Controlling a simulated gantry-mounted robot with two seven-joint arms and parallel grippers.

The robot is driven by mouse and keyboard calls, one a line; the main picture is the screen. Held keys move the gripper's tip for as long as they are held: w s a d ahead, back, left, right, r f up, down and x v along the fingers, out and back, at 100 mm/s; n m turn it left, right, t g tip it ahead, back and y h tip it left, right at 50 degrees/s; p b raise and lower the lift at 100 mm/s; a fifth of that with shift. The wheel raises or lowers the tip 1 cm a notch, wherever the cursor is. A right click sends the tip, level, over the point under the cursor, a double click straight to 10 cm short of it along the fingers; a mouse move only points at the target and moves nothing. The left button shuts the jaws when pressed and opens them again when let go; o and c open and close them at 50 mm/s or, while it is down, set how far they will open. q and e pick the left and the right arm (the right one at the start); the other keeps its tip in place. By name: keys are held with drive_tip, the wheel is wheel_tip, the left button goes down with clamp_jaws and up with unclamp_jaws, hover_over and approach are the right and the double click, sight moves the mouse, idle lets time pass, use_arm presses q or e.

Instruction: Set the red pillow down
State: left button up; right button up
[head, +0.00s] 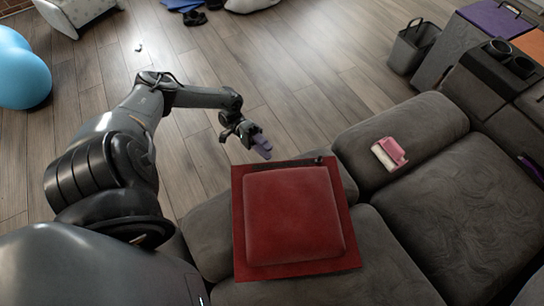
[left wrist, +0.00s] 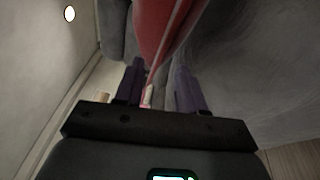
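The red pillow (head: 292,215) lies flat on the dark grey sofa (head: 325,292) in the head view, its darker red flat border showing all round. My left gripper (head: 262,148) is just beyond the pillow's far edge, near its far left corner, and looks apart from it. In the left wrist view the purple fingers (left wrist: 159,86) stand apart, and the pillow (left wrist: 155,28) shows edge-on, beyond and between them. I see no grip on it. My right gripper is in neither view.
A grey bin (head: 412,47) and a console with cup holders (head: 500,58) stand at the back right. A blue ball (head: 22,75) is far left. The wooden floor beyond the gripper is mostly clear.

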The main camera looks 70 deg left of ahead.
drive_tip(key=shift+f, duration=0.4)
use_arm(q)
drive_tip(key=shift+v, duration=0.85)
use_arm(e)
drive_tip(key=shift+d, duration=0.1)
